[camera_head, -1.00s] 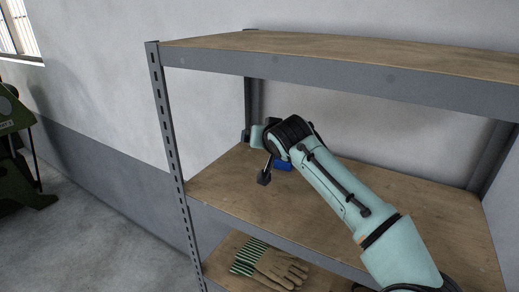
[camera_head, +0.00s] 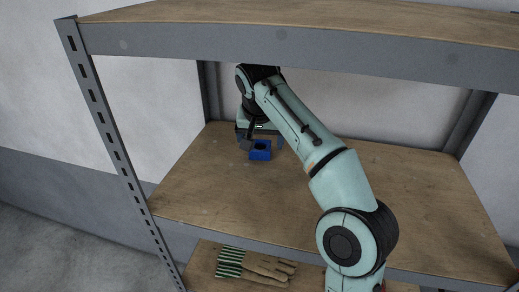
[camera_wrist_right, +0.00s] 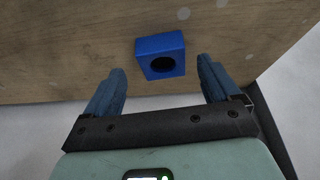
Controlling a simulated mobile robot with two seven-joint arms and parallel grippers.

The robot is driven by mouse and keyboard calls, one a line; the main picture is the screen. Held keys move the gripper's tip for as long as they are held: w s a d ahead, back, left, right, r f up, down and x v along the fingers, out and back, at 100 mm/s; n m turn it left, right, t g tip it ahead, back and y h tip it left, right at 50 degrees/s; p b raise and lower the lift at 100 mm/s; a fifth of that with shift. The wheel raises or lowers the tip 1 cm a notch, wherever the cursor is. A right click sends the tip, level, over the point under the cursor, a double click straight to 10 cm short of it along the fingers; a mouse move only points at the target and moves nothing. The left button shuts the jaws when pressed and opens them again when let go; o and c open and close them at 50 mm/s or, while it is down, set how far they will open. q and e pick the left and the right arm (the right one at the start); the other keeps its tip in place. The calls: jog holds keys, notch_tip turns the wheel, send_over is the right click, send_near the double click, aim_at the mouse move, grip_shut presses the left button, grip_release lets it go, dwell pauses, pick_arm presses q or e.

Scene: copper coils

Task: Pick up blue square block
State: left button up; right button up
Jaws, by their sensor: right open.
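The blue square block (camera_head: 260,154) sits on the middle wooden shelf, toward its back left. In the right wrist view the block (camera_wrist_right: 160,50) has a dark round hole in its face. My right gripper (camera_head: 262,141) is open at the block in the head view. In the right wrist view its two fingers (camera_wrist_right: 161,76) are spread wide, one on each side of the block's near end, with nothing held between them. The block lies mostly beyond the fingertips, with gaps on both sides. My left gripper is not in view.
The middle shelf (camera_head: 200,190) is otherwise bare wood. The upper shelf's grey edge (camera_head: 300,50) runs close above my right arm. A slotted post (camera_head: 110,140) stands at the left. Striped work gloves (camera_head: 250,265) lie on the lower shelf.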

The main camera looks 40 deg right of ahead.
aim_at(260, 148)
jog(key=shift+x, duration=1.55)
jog(key=shift+w+a, duration=0.1)
jog(key=shift+w, duration=0.1)
jog(key=c, duration=1.3)
jog(key=shift+r, duration=0.2)
